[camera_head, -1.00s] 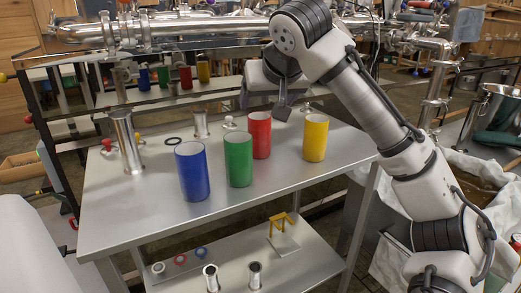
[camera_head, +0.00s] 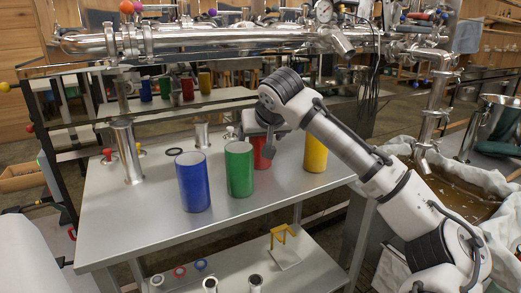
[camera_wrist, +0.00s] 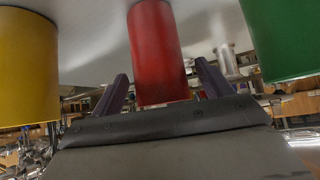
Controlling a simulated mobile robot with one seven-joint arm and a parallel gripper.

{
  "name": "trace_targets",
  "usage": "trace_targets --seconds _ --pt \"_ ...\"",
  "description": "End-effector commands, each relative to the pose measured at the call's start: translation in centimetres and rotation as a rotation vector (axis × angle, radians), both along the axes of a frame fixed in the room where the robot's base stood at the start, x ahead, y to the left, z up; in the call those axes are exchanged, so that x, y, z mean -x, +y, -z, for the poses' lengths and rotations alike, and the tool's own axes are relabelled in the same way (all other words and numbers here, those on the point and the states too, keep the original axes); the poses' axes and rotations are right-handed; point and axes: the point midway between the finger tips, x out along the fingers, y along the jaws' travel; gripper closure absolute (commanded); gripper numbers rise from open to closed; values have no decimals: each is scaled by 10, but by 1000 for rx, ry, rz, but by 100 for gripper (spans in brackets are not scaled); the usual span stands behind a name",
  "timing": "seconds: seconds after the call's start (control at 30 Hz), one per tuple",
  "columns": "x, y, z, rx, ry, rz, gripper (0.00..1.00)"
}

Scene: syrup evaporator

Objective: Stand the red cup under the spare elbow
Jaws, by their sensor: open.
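The red cup (camera_head: 262,152) stands upright on the steel table, between the green cup (camera_head: 239,168) and the yellow cup (camera_head: 315,153). My gripper (camera_head: 268,145) is at its upper part and hides some of it in the head view. In the wrist view, which looks upside down, the red cup (camera_wrist: 158,50) shows between the two spread fingers of my gripper (camera_wrist: 162,72). The gripper is open; I cannot tell whether a finger touches the cup. Several bent steel pipes are in view, including one at the right (camera_head: 428,150); I cannot tell which is the spare elbow.
A blue cup (camera_head: 193,182) stands left of the green one. Upright steel tubes (camera_head: 127,152) stand at the table's left and back. A lower shelf (camera_head: 300,268) holds small parts and a yellow stand (camera_head: 281,236). The table's front left is clear.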

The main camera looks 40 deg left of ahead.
Motion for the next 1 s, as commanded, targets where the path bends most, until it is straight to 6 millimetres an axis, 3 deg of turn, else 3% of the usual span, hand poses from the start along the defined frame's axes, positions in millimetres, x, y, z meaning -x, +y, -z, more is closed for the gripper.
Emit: trace_targets --seconds 0.3,0.7,1.0 --pt "-2 4 4 0 -1 -1 23" --pt "-2 4 4 0 -1 -1 74" --pt "-2 4 -1 -1 -2 -1 74"
